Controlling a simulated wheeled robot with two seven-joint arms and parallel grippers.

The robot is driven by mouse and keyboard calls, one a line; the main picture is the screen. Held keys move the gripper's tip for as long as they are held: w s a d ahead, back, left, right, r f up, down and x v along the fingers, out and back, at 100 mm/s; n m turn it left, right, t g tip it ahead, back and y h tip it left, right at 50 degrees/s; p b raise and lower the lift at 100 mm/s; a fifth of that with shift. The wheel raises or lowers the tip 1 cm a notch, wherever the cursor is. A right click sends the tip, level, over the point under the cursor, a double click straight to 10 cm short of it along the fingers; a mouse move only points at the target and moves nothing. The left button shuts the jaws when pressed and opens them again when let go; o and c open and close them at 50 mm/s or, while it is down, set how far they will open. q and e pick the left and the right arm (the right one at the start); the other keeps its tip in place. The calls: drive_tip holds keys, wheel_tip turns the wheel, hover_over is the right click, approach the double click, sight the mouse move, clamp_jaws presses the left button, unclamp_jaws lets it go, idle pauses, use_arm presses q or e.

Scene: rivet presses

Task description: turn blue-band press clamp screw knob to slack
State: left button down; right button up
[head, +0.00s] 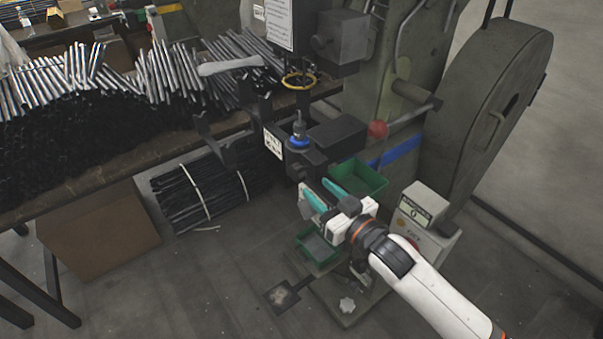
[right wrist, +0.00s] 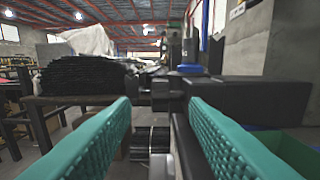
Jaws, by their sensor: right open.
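The press with the blue band (head: 398,151) stands at the centre right of the head view. Its dark tool head (head: 322,140) carries a blue ring (head: 299,142). My right gripper (head: 322,190) is open in front of and below that head, with its teal fingers apart. A pale grey part (head: 306,205) shows beside the fingers. In the right wrist view, a small grey rounded part (right wrist: 161,165) shows low between the open fingers (right wrist: 160,118); it may be the clamp screw knob, but I cannot tell. No finger visibly touches it. My left gripper is out of view.
Green bins (head: 358,180) and (head: 318,246) sit close around my right gripper. A red ball-ended lever (head: 377,129) sticks out above. A control box (head: 422,210) stands to the right. A bench with metal rods (head: 150,75) fills the left.

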sight(302, 175)
drive_tip(key=x, duration=0.7)
drive_tip(key=shift+f, duration=0.1)
clamp_jaws()
